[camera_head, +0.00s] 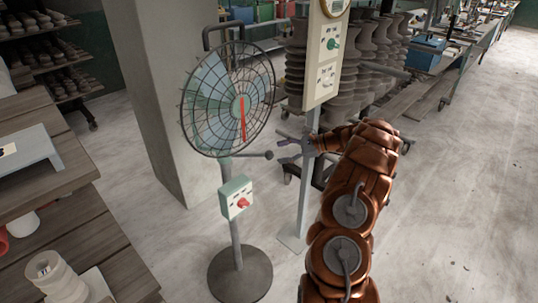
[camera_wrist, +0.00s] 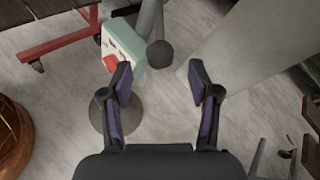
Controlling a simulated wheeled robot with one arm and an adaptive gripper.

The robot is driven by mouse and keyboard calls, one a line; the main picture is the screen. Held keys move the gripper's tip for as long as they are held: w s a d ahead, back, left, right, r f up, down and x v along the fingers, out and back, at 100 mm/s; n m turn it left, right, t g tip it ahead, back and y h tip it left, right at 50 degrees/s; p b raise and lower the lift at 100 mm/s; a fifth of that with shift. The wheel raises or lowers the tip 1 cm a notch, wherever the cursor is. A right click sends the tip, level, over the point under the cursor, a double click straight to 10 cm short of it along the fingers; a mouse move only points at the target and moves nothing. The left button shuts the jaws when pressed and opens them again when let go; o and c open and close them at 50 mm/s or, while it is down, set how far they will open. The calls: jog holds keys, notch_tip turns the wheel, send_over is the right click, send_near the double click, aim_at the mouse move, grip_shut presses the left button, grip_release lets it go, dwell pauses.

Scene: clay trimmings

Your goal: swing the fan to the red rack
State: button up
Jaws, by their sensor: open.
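The fan (camera_head: 215,85) stands upright on a grey pole with a round dark base (camera_head: 240,278). A rod with a dark ball knob (camera_head: 269,155) sticks out to the right below its cage. A pale green box with a red knob (camera_head: 237,196) sits on the pole. In the wrist view the ball knob (camera_wrist: 160,54) lies just beyond and between my open fingertips, apart from them. My gripper (camera_head: 285,145) is open and empty, to the right of the knob. A red frame with wooden boards (camera_wrist: 62,43) shows at upper left in the wrist view; I cannot tell if it is the red rack.
A panel post (camera_head: 324,60) stands close beside my forearm. A concrete pillar (camera_head: 160,90) is behind the fan. A wooden bench (camera_head: 75,235) is at left. Shelves of dark pots (camera_head: 365,55) are behind the post. Open floor (camera_head: 465,180) lies at right.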

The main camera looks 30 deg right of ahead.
aim_at(273, 154)
jog(key=shift+p+x, duration=0.5)
jog(key=shift+x, duration=2.35)
grip_shut()
